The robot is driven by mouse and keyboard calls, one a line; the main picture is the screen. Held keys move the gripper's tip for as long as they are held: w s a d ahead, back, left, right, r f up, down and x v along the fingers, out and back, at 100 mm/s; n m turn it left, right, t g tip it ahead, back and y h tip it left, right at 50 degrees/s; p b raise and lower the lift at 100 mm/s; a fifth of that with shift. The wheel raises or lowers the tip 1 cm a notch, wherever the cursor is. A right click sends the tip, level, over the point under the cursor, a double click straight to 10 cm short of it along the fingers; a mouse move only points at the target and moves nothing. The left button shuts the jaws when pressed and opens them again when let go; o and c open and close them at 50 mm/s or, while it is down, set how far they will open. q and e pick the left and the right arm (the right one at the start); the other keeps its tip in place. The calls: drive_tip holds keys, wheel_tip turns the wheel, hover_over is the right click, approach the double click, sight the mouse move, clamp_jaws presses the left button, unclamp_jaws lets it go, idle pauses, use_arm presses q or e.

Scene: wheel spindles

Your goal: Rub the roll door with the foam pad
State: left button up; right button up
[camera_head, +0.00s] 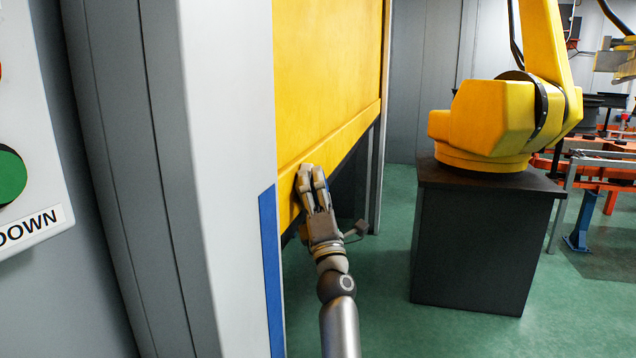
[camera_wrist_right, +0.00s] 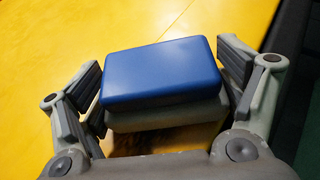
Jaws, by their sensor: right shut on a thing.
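The roll door (camera_head: 325,80) is a yellow panel, partly raised, with its lower edge above the green floor. My right gripper (camera_head: 311,180) is at the lower part of the door, close against its yellow face. In the right wrist view my right gripper (camera_wrist_right: 165,105) is shut on the foam pad (camera_wrist_right: 162,72), which has a blue top and a paler lower layer. The yellow door surface (camera_wrist_right: 60,40) fills the background there. Whether the pad touches the door cannot be told. The pad is hidden in the head view. My left gripper is not in view.
A white and blue door post (camera_head: 232,180) stands left of the door. A control panel with a green button (camera_head: 10,176) and a DOWN label is at the far left. A yellow robot arm (camera_head: 490,120) stands on a dark pedestal (camera_head: 470,250) to the right. Green floor (camera_head: 385,290) lies between.

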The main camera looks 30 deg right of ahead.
drive_tip(key=shift+s+a+r+p, duration=0.1)
drive_tip(key=shift+s+a+p, duration=0.25)
drive_tip(key=shift+s+a, duration=0.35)
drive_tip(key=shift+s+a+p, duration=0.3)
drive_tip(key=shift+s+a, duration=0.2)
drive_tip(key=shift+a, duration=0.35)
drive_tip(key=shift+s+a, duration=0.8)
drive_tip(key=shift+a, duration=0.05)
drive_tip(key=shift+p, duration=0.3)
drive_tip(key=s+d+p, duration=0.2)
drive_tip(key=s+d, duration=0.2)
drive_tip(key=shift+s+p, duration=0.3)
drive_tip(key=shift+s, duration=0.05)
